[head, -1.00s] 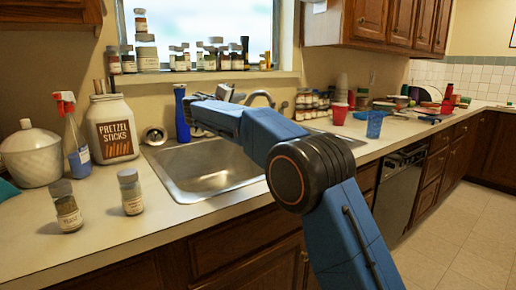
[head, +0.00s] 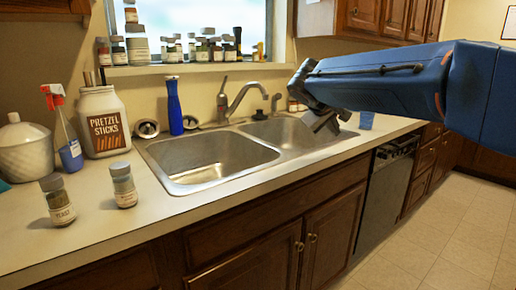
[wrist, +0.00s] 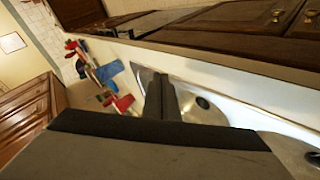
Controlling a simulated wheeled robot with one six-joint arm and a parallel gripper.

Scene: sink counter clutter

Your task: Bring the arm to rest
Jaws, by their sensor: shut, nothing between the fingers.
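My gripper (head: 322,121) hangs at the end of my blue arm, in front of and above the right basin of the sink (head: 285,132) in the head view. Its fingers are shut with nothing between them. In the wrist view the closed fingers (wrist: 160,97) show at the middle, with a sink basin (wrist: 205,103) beyond them. The arm comes in from the right edge of the head view and hides part of the counter behind it.
Two spice jars (head: 58,201) (head: 123,185), a pretzel jar (head: 103,122), a spray bottle (head: 64,135) and a white canister (head: 26,150) stand on the left counter. A blue bottle (head: 174,106) and the faucet (head: 238,98) stand behind the sink. A blue cup (head: 366,120) is near the arm.

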